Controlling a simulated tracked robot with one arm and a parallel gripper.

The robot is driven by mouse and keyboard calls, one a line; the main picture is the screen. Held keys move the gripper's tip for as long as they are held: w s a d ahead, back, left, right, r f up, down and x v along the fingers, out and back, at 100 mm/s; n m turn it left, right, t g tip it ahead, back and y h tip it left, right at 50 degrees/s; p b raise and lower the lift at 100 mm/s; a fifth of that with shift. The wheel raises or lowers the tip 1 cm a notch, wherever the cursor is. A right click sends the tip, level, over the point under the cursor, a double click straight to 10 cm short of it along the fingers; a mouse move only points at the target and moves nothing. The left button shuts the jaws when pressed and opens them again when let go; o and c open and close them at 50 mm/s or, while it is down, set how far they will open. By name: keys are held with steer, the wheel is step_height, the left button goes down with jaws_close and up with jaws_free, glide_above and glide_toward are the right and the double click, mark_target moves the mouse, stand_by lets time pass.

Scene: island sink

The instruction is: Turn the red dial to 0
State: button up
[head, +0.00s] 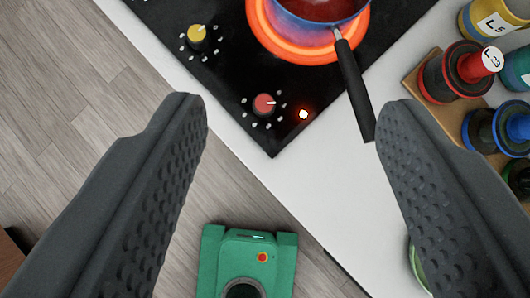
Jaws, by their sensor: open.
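The red dial (264,104) sits near the corner of the black cooktop (220,68), ringed by small white dots. Its white pointer mark faces right. My gripper (290,110) is open and empty, one dark finger on each side of the picture. The red dial appears between the fingertips in the picture, left of the middle. No contact with it shows.
A pan with a black handle (354,85) stands on the glowing burner (268,32); its handle reaches toward the right fingertip. A yellow dial (197,33) is at upper left. Labelled containers (455,73) stand right. A green device (247,262) is below, beyond the white counter's edge.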

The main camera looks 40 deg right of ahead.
mark_target(265, 105)
steer(key=w+f+g, duration=0.1)
steer(key=w+f, duration=0.1)
steer(key=f, duration=0.7)
steer(key=w+f+g, duration=0.1)
steer(key=w+f, duration=0.2)
steer(key=f, duration=0.7)
steer(key=w+f+g, duration=0.1)
steer(key=w+f, duration=0.1)
steer(key=f, duration=0.8)
steer(key=shift+w+a+f+n+g+y+p, duration=0.25)
steer(key=shift+a+n+g+y+p, duration=0.05)
steer(key=shift+a+y+p, duration=0.1)
steer(key=c, duration=1)
